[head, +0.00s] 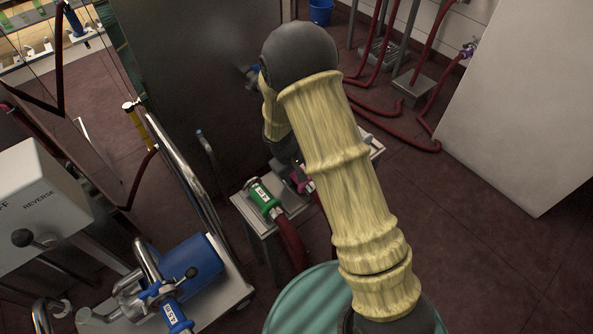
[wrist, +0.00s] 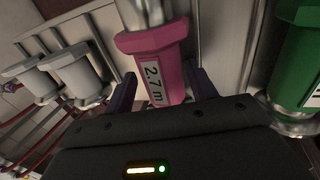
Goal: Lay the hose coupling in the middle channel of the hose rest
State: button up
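A pink coupling (wrist: 158,72) labelled 2.7 m, with a metal end, is in the middle of the wrist view. My gripper (wrist: 162,90) has a dark finger against each side of it and looks shut on it. In the head view only a bit of the pink coupling (head: 308,186) shows beside my arm. The hose rest (head: 240,205) is a small grey stand under it. A green coupling (head: 263,196) lies on the rest's left side and also shows in the wrist view (wrist: 298,60). Whether the pink coupling touches the channel is hidden.
A cart (head: 235,287) with a blue pump (head: 196,262) stands at the lower left. A teal drum (head: 300,305) is in front. A dark panel (head: 195,70) stands behind the rest. Red hoses (head: 415,143) lie on the floor behind. Open floor is at right.

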jog(key=shift+s+a+f, duration=0.25)
jog(key=shift+s+f, duration=0.05)
dwell(0.4)
jog(key=shift+a+r, duration=0.15)
jog(key=shift+r, duration=0.45)
jog(key=p+v, duration=0.3)
jog(key=v, duration=1.3)
jog(key=shift+r+p, duration=0.3)
jog(key=shift+p, duration=0.05)
jog(key=shift+w+d, duration=0.2)
jog(key=s+d+r+m+t+y, duration=0.1)
jog(key=s+d+r+m, duration=0.2)
jog(key=s+d, duration=0.4)
jog(key=s+d+r+m+y, duration=0.1)
jog(key=s+d+r+m, duration=0.25)
jog(key=s+d, duration=0.35)
notch_tip(320, 180, up, 20)
jog(key=p, duration=2.1)
